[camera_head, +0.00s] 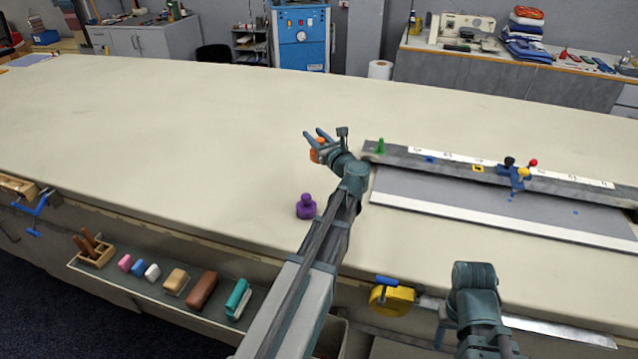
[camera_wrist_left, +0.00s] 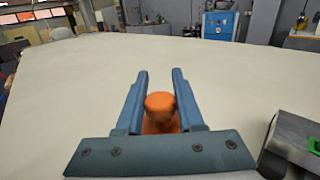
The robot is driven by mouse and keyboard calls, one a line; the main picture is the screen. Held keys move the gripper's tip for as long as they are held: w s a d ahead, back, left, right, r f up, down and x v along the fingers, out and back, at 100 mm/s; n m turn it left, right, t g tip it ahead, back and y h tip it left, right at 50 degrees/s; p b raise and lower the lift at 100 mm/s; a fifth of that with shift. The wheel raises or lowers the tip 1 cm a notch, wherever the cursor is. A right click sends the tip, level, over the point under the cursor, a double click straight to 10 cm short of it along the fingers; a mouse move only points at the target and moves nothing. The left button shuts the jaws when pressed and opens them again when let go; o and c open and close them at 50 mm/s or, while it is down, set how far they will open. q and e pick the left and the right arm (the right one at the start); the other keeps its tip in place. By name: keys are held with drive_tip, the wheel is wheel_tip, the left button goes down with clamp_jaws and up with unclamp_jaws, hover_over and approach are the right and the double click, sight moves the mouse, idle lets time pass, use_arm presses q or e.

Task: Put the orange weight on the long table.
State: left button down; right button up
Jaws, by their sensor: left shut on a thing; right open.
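The orange weight (camera_head: 316,152) is between the fingers of my left gripper (camera_head: 318,140), over the middle of the long table (camera_head: 180,120). In the left wrist view the orange weight (camera_wrist_left: 160,112) sits between the two fingers of my left gripper (camera_wrist_left: 160,100), which is shut on it. I cannot tell whether its base touches the cloth. My right gripper (camera_head: 470,330) is low at the front right edge; its fingers are mostly hidden behind its own wrist. A purple weight (camera_head: 306,207) stands on the table left of my left forearm.
A front shelf holds several blocks. A yellow tape measure (camera_head: 391,300) is at the front edge. The table's left is clear.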

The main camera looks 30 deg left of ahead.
use_arm(q)
wheel_tip(320, 180, down, 6)
drive_tip(key=b, duration=0.6)
drive_tip(key=shift+f, duration=0.15)
wheel_tip(320, 180, down, 4)
drive_tip(key=b, duration=0.4)
drive_tip(key=c, duration=0.5)
unclamp_jaws()
drive_tip(key=v, duration=0.7)
drive_tip(key=shift+s+d, duration=0.2)
drive_tip(key=shift+d, duration=0.05)
